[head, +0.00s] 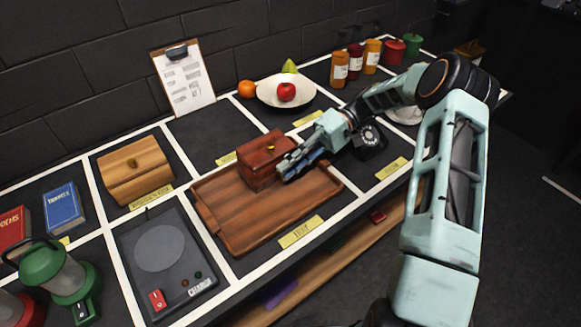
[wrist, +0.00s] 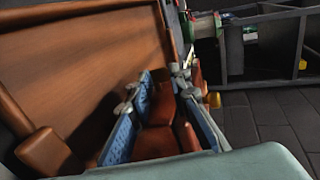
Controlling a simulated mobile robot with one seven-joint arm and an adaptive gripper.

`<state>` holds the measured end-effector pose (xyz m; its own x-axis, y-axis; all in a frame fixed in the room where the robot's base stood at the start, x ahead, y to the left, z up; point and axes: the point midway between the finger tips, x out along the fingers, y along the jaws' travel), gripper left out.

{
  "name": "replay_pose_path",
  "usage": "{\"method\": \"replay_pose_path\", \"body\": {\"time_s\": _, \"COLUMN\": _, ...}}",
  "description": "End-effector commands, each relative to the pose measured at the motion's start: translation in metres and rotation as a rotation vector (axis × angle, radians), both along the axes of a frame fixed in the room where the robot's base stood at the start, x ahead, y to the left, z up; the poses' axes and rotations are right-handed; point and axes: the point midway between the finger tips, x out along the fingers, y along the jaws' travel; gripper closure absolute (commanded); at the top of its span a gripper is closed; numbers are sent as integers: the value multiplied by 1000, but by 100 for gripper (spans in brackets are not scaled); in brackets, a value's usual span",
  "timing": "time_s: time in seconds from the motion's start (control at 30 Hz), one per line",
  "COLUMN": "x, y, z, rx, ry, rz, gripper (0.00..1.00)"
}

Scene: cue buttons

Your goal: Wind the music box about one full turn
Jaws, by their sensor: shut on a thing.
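The music box, which I take to be the reddish-brown wooden box (head: 259,163) with a small brass-coloured knob, stands upright at the back of a wooden tray (head: 240,219). My gripper (head: 291,170) is at its right side, fingers pointing down and left, blue pads against that side. In the wrist view my gripper (wrist: 160,120) has its blue-padded fingers around a reddish-brown part (wrist: 156,142). Whether this is a winding handle or the box's body I cannot tell. The box's right face is mostly hidden by the fingers. The tray (wrist: 85,70) fills the wrist view's left.
A white bowl with fruit (head: 268,98) is at the back. The tray's front half is bare.

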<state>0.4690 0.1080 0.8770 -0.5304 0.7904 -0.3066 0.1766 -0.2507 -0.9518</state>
Motion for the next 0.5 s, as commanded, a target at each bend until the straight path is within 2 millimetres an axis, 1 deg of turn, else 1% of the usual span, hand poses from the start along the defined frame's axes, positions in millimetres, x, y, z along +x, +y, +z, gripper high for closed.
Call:
{"method": "replay_pose_path", "body": {"time_s": 0.03, "x": -3, "y": 1, "z": -12, "rx": -13, "ry": 7, "rz": 3, "gripper": 100}}
{"method": "replay_pose_path", "body": {"time_s": 0.37, "x": -4, "y": 2, "z": -11, "rx": -11, "ry": 10, "rz": 6, "gripper": 100}}
{"method": "replay_pose_path", "body": {"time_s": 0.4, "x": -4, "y": 2, "z": -11, "rx": -11, "ry": 10, "rz": 6, "gripper": 81}}
{"method": "replay_pose_path", "body": {"time_s": 0.5, "x": -4, "y": 2, "z": -11, "rx": -9, "ry": 10, "rz": 6, "gripper": 70}}
